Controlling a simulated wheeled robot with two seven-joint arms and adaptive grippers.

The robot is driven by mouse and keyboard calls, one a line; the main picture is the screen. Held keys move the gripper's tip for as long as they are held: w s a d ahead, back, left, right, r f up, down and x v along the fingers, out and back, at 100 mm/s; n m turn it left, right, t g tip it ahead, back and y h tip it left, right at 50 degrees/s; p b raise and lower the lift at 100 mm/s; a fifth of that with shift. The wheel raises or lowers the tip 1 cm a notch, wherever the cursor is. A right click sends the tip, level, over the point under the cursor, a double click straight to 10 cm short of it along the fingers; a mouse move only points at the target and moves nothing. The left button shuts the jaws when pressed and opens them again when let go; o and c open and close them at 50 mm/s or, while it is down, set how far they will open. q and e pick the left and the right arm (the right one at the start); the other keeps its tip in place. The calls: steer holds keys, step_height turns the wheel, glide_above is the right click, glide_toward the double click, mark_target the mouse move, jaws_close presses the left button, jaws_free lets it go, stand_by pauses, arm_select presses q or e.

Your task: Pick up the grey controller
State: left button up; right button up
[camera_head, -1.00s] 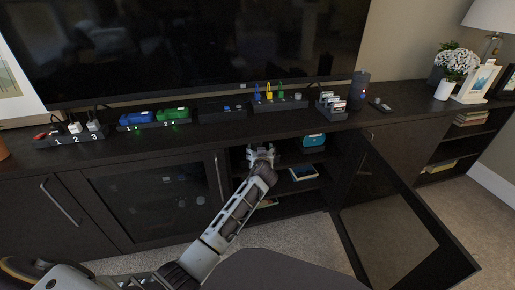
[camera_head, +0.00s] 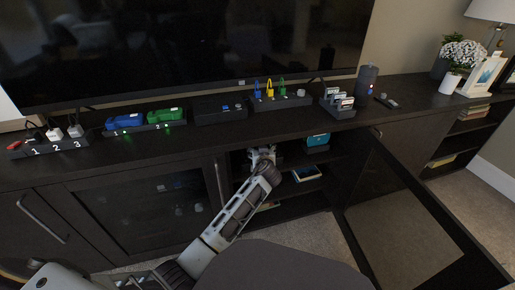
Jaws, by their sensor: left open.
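I cannot make out a grey controller clearly. My left gripper (camera_head: 262,152) is open at the mouth of the open cabinet compartment, just under the counter's front edge. Its fingers are small and partly lost against the dark interior, and whatever lies behind them is hidden. A blue controller (camera_head: 125,121) and a green controller (camera_head: 165,115) sit in a dock on the counter. My right gripper is not in view.
The open glass cabinet door (camera_head: 408,225) juts out at right. Inside the compartment are a blue item (camera_head: 317,140) and a flat pale-edged item (camera_head: 306,173) on shelves. The counter (camera_head: 220,138) holds a power strip (camera_head: 50,146), docks and a dark cylindrical speaker (camera_head: 366,84).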

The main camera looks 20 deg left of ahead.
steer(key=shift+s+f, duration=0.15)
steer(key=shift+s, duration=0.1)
arm_select(q)
steer(key=shift+r, duration=0.1)
steer(key=c, duration=1.1)
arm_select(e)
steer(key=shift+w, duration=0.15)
